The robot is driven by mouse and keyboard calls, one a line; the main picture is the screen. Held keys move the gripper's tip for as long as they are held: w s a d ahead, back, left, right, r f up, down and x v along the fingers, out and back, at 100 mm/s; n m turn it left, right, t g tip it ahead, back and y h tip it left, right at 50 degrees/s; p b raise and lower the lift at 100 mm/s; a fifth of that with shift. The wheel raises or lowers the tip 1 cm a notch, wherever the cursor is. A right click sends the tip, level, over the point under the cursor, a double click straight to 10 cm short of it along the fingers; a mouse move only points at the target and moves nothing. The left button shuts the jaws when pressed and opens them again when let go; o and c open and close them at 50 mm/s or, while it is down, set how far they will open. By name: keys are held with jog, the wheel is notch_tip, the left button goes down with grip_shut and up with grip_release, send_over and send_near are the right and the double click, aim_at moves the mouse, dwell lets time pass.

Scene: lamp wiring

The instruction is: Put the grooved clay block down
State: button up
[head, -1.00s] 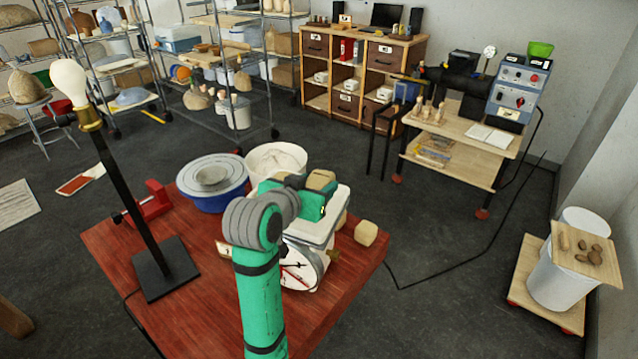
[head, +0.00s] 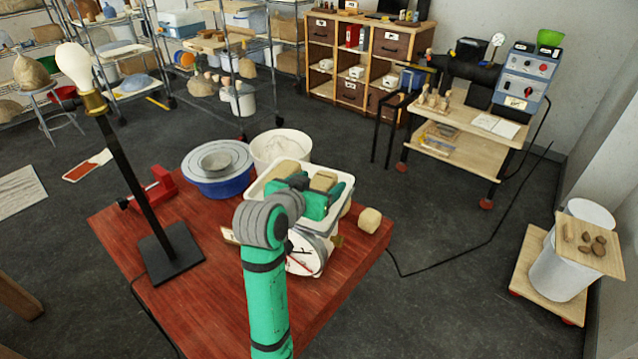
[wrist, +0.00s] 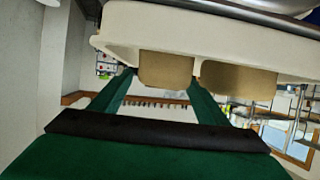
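My gripper (head: 318,203) is over the white tray (head: 344,190) on the scale (head: 305,254). A tan clay block (head: 323,180) is between its fingers, and the fingers look shut on it. In the wrist view this block (wrist: 166,69) fills the gap between the two green fingertips. The tray's pale rim is at the top of that view. A second tan block (head: 286,171) is in the tray to the left, and it also shows in the wrist view (wrist: 238,80). No groove can be made out. The held block's underside is hidden, so contact with the tray cannot be told.
A loose tan block (head: 369,220) lies on the red table (head: 225,300) right of the scale. A white bucket (head: 302,150) and a blue basin (head: 222,187) stand behind. A lamp (head: 125,170) with a bulb and a red clamp (head: 160,188) are left.

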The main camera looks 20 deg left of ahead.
jog(key=shift+r, duration=0.2)
jog(key=shift+s+r, duration=0.15)
jog(key=shift+s, duration=0.15)
jog(key=v, duration=1.1)
jog(key=shift+s, duration=0.2)
jog(key=shift+w, duration=0.1)
